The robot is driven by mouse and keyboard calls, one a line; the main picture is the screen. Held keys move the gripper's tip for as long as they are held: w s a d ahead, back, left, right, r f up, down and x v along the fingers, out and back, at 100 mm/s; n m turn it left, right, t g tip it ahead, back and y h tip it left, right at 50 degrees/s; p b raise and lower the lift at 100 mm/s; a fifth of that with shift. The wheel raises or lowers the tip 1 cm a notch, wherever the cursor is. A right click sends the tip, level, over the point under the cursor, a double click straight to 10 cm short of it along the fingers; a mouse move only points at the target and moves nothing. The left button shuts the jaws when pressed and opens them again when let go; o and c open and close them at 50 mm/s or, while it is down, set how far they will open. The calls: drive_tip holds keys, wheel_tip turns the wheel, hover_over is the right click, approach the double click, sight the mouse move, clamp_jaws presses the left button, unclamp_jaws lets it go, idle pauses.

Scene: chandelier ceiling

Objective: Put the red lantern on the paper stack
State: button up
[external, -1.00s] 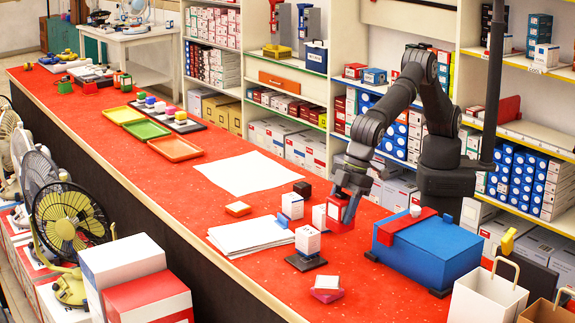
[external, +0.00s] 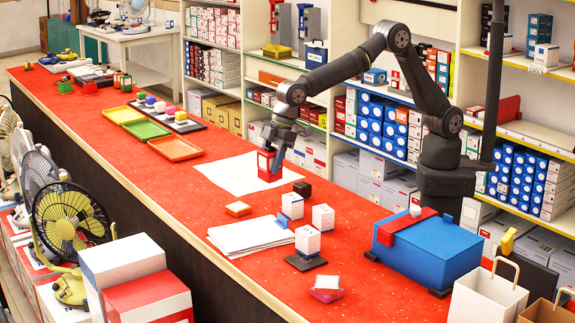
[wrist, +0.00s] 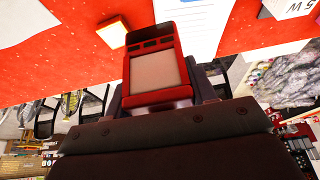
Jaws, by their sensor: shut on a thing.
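The red lantern (external: 269,165), a red frame with pale panels, is held upright in my gripper (external: 277,150). In the wrist view the lantern (wrist: 158,74) fills the centre between the fingers, and my gripper (wrist: 166,88) is shut on it. In the external view it appears over the right part of the large white sheet, raised above the counter. The paper stack (external: 245,238), white sheets with a blue piece at its right edge, lies nearer the camera and lower left of the lantern. Nothing rests on most of its top.
An orange block (external: 238,209), a dark cube (external: 302,188) and several white boxes (external: 323,217) stand around the stack. A blue case (external: 430,250) is at the right. The large white sheet (external: 230,175) lies behind. Coloured trays (external: 175,148) stand farther back.

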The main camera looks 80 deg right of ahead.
drive_tip(key=shift+s+a+f, duration=0.45)
drive_tip(key=shift+a+f, duration=1.3)
drive_tip(key=shift+a, duration=0.05)
drive_tip(key=shift+s+a+f, duration=0.5)
drive_tip(key=shift+a+f, duration=1.25)
drive_tip(key=shift+f, duration=0.05)
drive_tip(key=shift+s+a+f, duration=0.45)
drive_tip(key=shift+a+f, duration=1.3)
drive_tip(key=shift+a, duration=0.05)
drive_tip(key=shift+f, duration=0.1)
drive_tip(key=o, duration=1.3)
drive_tip(key=v, duration=1.2)
